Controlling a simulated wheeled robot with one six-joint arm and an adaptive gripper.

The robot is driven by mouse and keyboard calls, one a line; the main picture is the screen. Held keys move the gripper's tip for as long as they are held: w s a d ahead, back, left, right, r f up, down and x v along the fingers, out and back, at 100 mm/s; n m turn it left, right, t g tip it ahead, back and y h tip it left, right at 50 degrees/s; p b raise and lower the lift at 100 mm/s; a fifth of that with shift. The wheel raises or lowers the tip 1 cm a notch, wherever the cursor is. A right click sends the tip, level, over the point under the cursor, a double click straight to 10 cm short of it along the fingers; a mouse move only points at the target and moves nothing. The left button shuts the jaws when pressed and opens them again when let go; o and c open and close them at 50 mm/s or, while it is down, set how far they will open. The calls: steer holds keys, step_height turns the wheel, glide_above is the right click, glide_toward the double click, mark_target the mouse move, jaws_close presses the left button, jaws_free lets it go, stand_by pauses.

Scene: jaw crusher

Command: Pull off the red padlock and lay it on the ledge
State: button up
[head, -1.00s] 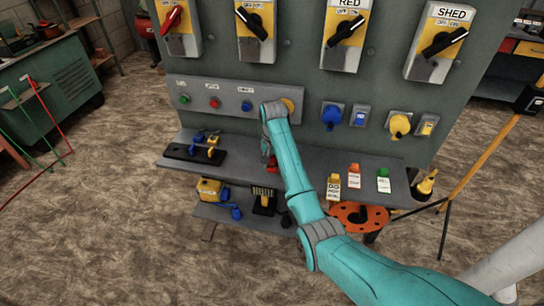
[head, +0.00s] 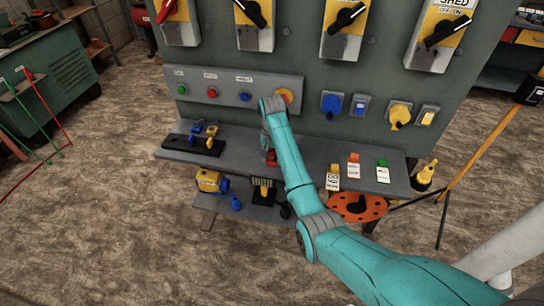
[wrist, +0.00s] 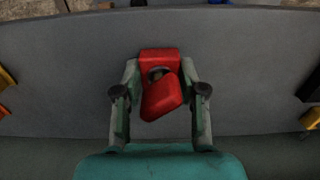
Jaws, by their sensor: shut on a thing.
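The red padlock (wrist: 162,97) is between the two fingers of my gripper (wrist: 160,78) in the wrist view. Its red parts look uneven: an upper square piece and a lower piece that is tilted, with a dark gap between them. My gripper is shut on it, the fingers at its left and right sides. In the head view the padlock (head: 270,157) shows as a small red patch below my gripper (head: 269,150), over the grey ledge (head: 235,158). I cannot tell whether it touches the ledge. My arm hides part of the ledge.
On the ledge, a black holder with blue and yellow padlocks (head: 204,135) stands left, and several tags, one with a green top (head: 383,170), stand right. A red-orange disc (head: 356,207) is below. Above are buttons (head: 212,93) and switches. The ledge's middle left is clear.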

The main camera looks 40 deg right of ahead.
steer(key=shift+f, duration=0.3)
steer(key=o, duration=1)
steer(key=shift+a, duration=0.1)
